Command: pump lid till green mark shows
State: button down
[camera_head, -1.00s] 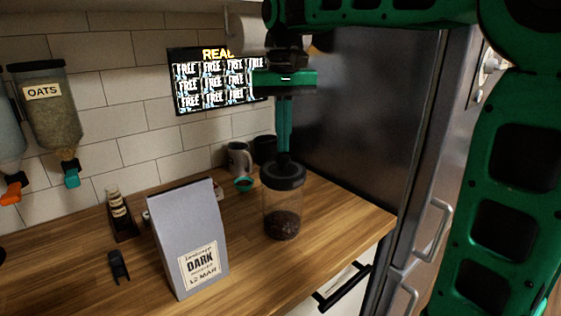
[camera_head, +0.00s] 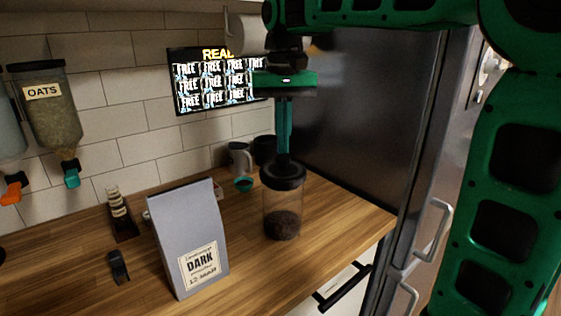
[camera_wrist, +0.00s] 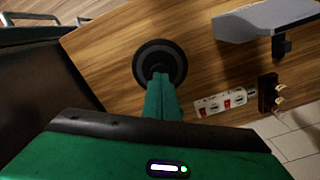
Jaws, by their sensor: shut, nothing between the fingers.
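A clear jar (camera_head: 283,213) with dark beans in its lower part stands upright on the wooden counter. Its round black lid (camera_head: 284,176) is on top; the lid also shows from above in the wrist view (camera_wrist: 142,68). My gripper (camera_head: 284,157) points straight down with its teal fingers shut and empty. The fingertips are at the middle of the lid and appear to touch it. They hide the lid's centre in both views. I see no green mark on the lid.
A grey coffee bag (camera_head: 188,240) labelled DARK stands left of the jar. A power strip (camera_wrist: 224,101) lies near the wall. A dark fridge side (camera_head: 365,120) rises at right.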

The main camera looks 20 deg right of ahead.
jog(key=shift+f, duration=1)
jog(key=shift+r, duration=3.55)
jog(key=shift+r, duration=0.1)
jog(key=shift+f, duration=2.5)
